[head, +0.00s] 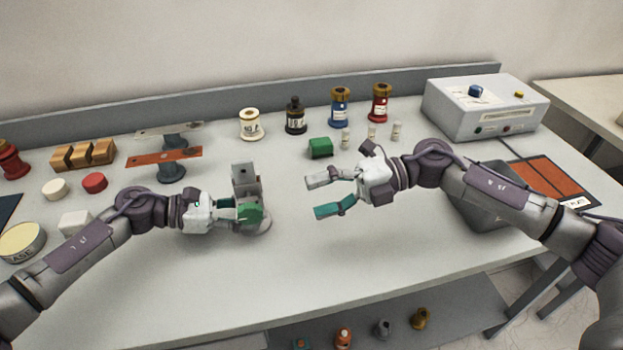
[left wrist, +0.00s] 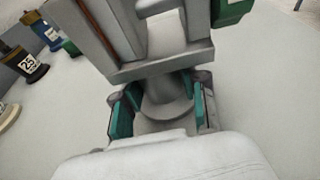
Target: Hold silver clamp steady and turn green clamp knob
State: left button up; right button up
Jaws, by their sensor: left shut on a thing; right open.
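The silver clamp (head: 245,179) stands upright on the table, left of the middle in the head view. My left gripper (head: 236,212) comes in from the left and is shut on the silver clamp.
A green block (head: 320,148) and several small pale bottles (head: 371,131) stand behind my right gripper. Jars (head: 296,115) line the back. A grey device box (head: 487,107) is at the back right. An orange-topped stand (head: 168,160) is left of the clamp. The front table middle is clear.

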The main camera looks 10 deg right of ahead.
pick_arm(q)
jog(key=o, duration=0.9)
jog(key=shift+o, duration=0.2)
jog(key=shift+a, duration=0.1)
